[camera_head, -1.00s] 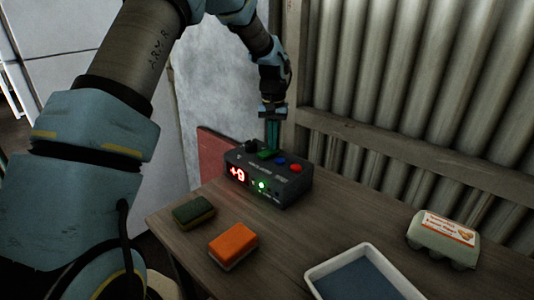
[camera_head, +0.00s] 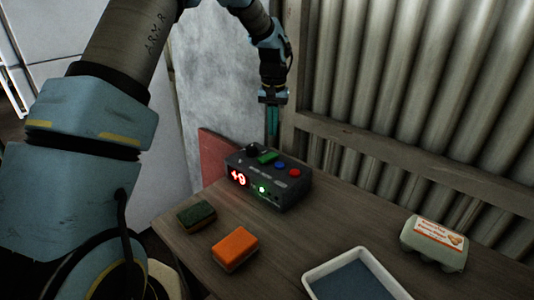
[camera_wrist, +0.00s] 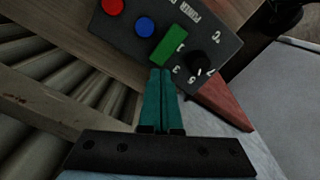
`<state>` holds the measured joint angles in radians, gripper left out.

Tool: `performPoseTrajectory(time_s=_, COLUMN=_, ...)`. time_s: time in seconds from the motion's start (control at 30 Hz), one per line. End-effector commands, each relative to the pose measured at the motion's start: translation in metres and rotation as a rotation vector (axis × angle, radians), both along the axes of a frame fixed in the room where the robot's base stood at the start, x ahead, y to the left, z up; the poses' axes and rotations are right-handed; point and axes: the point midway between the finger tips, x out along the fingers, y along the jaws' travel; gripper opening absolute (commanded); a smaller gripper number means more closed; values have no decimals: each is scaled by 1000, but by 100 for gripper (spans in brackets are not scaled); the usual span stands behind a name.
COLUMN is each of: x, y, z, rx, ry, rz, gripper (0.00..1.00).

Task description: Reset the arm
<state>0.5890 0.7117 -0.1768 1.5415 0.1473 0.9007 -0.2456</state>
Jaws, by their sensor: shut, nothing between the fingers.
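My gripper (camera_head: 272,122) is shut with nothing between its teal fingers. It points down above the back of a dark control box (camera_head: 290,192) on the wooden table, and a small gap shows between the fingertips and the box. The box carries a green button (camera_head: 267,157), a blue button (camera_head: 280,165), a red button (camera_head: 295,172), a black knob (camera_head: 252,149) and a lit red display (camera_head: 238,177). In the wrist view the shut fingers (camera_wrist: 161,72) appear just below the green button (camera_wrist: 168,46), with the numbered knob (camera_wrist: 203,61) to the right.
A green sponge (camera_head: 196,216) and an orange sponge (camera_head: 234,248) lie in front of the box. A white-rimmed tray (camera_head: 316,273) and an egg carton (camera_head: 434,242) are to the right. A corrugated wall (camera_head: 420,90) with a wooden rail stands close behind. A reddish board (camera_head: 217,155) is left of the box.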

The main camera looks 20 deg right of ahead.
Motion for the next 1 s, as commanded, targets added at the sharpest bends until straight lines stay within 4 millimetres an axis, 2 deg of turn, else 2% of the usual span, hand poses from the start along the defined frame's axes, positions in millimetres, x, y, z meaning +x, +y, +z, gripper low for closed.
performPoseTrajectory(time_s=0.43, x=0, y=0, z=2, rx=1, ry=1, rz=1, gripper=0)
performPoseTrajectory(time_s=0.57, x=2, y=18, z=7, rx=0, ry=-4, rz=18, gripper=0)
performPoseTrajectory(time_s=0.67, x=2, y=60, z=17, rx=-5, ry=-17, rz=59, gripper=0)
performPoseTrajectory(time_s=0.77, x=-6, y=125, z=28, rx=-12, ry=-37, rz=127, gripper=0)
performPoseTrajectory(time_s=0.8, x=-13, y=153, z=33, rx=-17, ry=-46, rz=160, gripper=0)
performPoseTrajectory(time_s=0.9, x=-39, y=220, z=40, rx=-27, ry=-71, rz=241, gripper=0)
performPoseTrajectory(time_s=1.0, x=-73, y=275, z=42, rx=-34, ry=-92, rz=322, gripper=0)
